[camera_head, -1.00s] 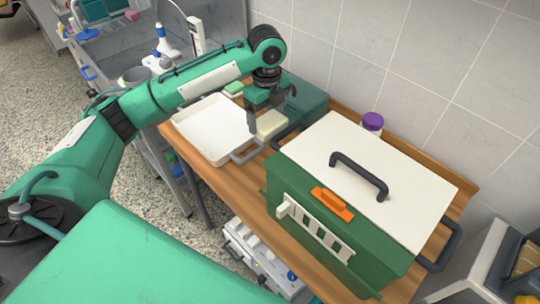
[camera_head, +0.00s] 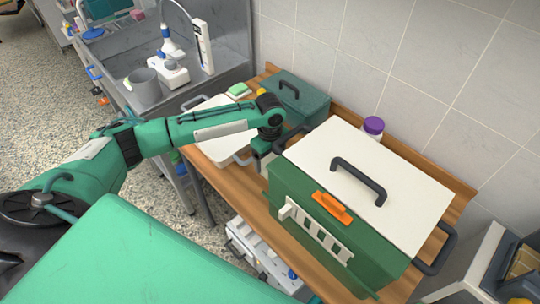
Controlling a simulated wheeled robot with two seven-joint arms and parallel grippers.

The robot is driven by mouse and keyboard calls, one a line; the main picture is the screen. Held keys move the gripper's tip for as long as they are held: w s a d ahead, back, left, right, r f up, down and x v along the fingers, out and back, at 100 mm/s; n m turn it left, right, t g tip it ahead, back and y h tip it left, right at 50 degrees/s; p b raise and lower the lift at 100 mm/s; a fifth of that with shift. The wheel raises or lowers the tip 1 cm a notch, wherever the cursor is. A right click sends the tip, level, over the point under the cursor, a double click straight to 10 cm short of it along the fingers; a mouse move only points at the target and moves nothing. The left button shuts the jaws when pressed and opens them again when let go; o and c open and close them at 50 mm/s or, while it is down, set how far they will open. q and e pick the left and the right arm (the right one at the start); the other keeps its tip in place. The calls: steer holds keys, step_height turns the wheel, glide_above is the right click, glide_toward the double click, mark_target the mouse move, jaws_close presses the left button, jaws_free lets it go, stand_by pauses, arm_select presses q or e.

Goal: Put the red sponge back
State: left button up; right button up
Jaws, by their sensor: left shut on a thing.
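No red sponge shows in the head view. My left gripper (camera_head: 264,160) points down beside the left end of a green box (camera_head: 320,237) with a white lid (camera_head: 400,178). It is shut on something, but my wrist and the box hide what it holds. A green-and-white sponge (camera_head: 238,90) lies at the back of the table, behind a white tray (camera_head: 205,104) that my arm partly covers. My right gripper is out of view.
A teal case (camera_head: 300,100) stands against the tiled wall. A purple-capped jar (camera_head: 373,127) is behind the green box. The wooden table (camera_head: 222,176) has a bare strip at its front left. A grey sink (camera_head: 215,80) is at the back left.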

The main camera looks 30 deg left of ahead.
mark_target(270, 160)
arm_select(q)
steer(key=o, duration=0.8)
steer(key=shift+f, duration=0.1)
step_height(270, 160, up, 12)
steer(key=b, duration=0.2)
steer(key=shift+r, duration=0.2)
